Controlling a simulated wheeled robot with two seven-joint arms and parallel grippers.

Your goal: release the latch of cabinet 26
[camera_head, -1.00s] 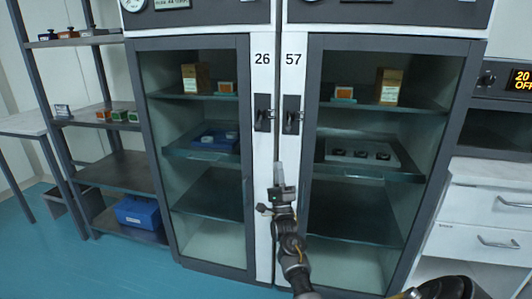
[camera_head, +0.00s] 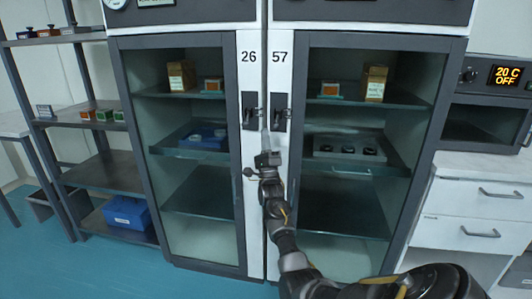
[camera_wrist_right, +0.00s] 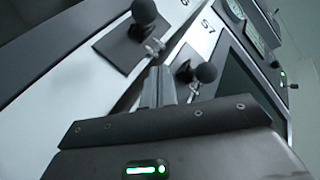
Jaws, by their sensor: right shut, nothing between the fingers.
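Cabinet 26 (camera_head: 178,42) is the left one of two glass-fronted cabinets. Its latch (camera_head: 250,110), a dark plate with a round knob, sits on the white door strip below the number; its knob also shows at the top of the right wrist view (camera_wrist_right: 144,12). The similar latch of cabinet 57 (camera_head: 281,112) is beside it, also in the wrist view (camera_wrist_right: 206,72). My right gripper (camera_head: 265,135) is shut and empty. Its fingertips (camera_wrist_right: 160,86) are low between the two latches; I cannot tell whether they touch anything. My left gripper is out of view.
Cabinet 57 (camera_head: 402,42) stands right against cabinet 26. A shelf rack (camera_head: 105,172) with small boxes and a blue bin (camera_head: 128,213) is on the left. A white drawer unit (camera_head: 475,205) and an oven-like device (camera_head: 485,125) are on the right. Blue floor shows at lower left.

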